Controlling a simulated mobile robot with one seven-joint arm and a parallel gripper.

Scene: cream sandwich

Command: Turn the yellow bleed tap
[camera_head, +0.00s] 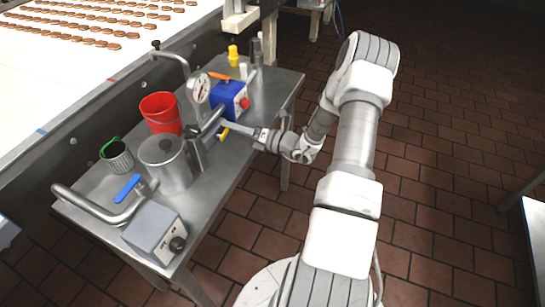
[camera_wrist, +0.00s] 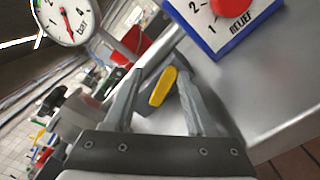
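The yellow bleed tap (camera_wrist: 162,87) shows in the wrist view as a small rounded lever, tilted, between the two fingers of my gripper (camera_wrist: 160,74). Gaps show on both sides of it, so the fingers appear open and apart from it; how deep it sits between them I cannot tell. In the head view a small yellow part of the tap (camera_head: 223,134) shows beside my gripper (camera_head: 222,126), at the metal pipework below the gauge. The rest of the tap is hidden there.
A blue relief box (camera_head: 231,98) with a red knob stands close behind my gripper.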

